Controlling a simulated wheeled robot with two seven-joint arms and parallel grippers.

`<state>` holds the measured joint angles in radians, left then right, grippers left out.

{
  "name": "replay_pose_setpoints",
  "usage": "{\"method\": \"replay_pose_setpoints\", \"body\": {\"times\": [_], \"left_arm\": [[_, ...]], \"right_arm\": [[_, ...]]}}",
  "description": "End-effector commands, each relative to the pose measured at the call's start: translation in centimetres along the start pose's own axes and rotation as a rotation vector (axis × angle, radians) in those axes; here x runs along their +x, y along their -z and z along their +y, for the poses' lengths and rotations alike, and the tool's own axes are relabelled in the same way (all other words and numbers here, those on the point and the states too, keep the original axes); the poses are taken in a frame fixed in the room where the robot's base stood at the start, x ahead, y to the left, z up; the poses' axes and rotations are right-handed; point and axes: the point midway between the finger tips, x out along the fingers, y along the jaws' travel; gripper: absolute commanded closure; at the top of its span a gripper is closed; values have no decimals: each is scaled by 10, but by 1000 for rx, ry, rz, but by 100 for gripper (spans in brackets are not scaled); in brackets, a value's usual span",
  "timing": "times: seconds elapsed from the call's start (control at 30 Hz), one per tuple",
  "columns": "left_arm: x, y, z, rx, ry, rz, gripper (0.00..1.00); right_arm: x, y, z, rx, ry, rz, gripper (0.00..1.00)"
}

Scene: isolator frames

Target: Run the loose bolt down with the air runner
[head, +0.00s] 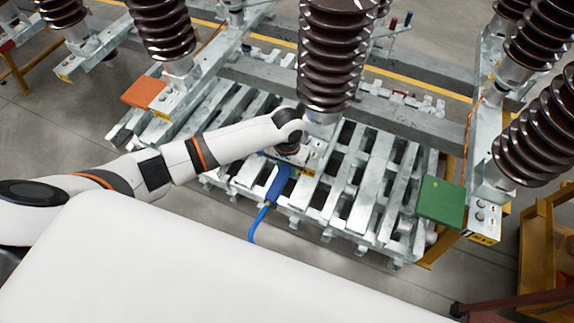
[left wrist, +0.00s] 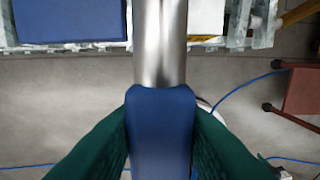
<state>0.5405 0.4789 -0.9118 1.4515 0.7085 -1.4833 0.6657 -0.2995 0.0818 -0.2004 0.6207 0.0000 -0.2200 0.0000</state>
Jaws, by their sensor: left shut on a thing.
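The air runner (head: 278,184) has a blue body, and a blue hose (head: 258,222) hangs from its lower end. My left gripper (head: 288,152) is at its upper end, beside the base of the middle brown insulator. In the left wrist view, the runner's blue body (left wrist: 162,130) sits between the two green finger pads, so the gripper is shut on it. Its silver nose (left wrist: 161,45) points up the picture. The nose's tip is out of that view, and my arm hides it in the head view. I cannot make out the loose bolt. My right gripper is not in view.
The middle insulator (head: 330,55) rises close to my left wrist. A slatted galvanized frame (head: 345,195) lies under it. An orange box (head: 146,93) stands left, a green box (head: 441,202) right. A yellow stand (head: 540,245) is at the far right. Grey floor is open in front.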

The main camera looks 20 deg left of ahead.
Motion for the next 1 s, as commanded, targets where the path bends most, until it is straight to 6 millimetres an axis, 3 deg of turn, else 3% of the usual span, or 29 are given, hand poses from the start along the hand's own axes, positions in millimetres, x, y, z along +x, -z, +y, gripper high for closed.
{"method": "replay_pose_setpoints", "body": {"times": [1.0], "left_arm": [[-1, -1, -1, 0, 2, -3, 100]], "right_arm": [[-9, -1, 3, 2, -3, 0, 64]]}}
